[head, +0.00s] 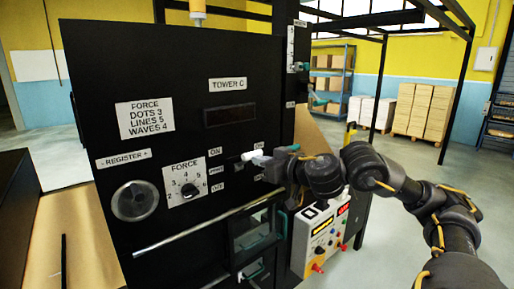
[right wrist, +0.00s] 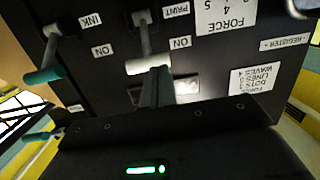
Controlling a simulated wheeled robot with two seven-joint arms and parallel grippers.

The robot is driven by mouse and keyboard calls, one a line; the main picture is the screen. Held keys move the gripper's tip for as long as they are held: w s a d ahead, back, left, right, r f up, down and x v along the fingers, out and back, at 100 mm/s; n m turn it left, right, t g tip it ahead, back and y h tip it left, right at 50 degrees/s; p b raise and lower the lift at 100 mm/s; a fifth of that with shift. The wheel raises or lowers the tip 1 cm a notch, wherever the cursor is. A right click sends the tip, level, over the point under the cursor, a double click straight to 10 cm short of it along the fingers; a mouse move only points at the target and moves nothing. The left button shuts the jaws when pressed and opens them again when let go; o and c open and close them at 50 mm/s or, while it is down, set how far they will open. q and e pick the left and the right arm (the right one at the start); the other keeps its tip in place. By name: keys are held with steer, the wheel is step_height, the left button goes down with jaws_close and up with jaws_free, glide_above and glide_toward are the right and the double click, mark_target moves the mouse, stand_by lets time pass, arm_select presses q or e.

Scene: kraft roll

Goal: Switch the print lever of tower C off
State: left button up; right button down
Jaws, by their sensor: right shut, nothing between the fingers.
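The black panel of tower C (head: 225,130) fills the left and middle of the head view. Its print lever has a white handle (head: 252,155), level with the ON label. In the right wrist view, which is upside down, the white handle (right wrist: 148,65) lies on the ON side of the PRINT label (right wrist: 177,12). My right gripper (head: 265,160) is at the handle; in the right wrist view its fingers (right wrist: 158,80) are together and empty. The fingertips overlap the handle's edge; I cannot tell whether they touch. My left gripper is not in view.
The ink lever with a teal handle (right wrist: 43,75) is beside the print lever. A force dial (head: 190,190), a register knob (head: 135,200) and a metal rail (head: 200,228) are on the panel. A control box (head: 322,238) stands below my right arm.

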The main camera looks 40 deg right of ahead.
steer(key=s+d+r, duration=0.1)
steer(key=s+r, duration=0.2)
steer(key=r, duration=0.3)
steer(key=shift+s+d+r+m+t+h, duration=0.2)
steer(key=shift+s+m+t+h, duration=0.1)
steer(key=shift+s+m+h, duration=0.1)
steer(key=shift+p, duration=0.35)
steer(key=p, duration=0.3)
glide_above(253, 153)
steer(key=w, duration=0.1)
steer(key=shift+d+f, duration=0.1)
steer(key=shift+f, duration=0.4)
steer(key=shift+s+f, duration=0.25)
steer(key=shift+f, duration=0.3)
steer(key=shift+s+f, duration=0.25)
steer(key=shift+f, duration=0.25)
steer(key=shift+s+f, duration=0.5)
steer(key=shift+f, duration=0.2)
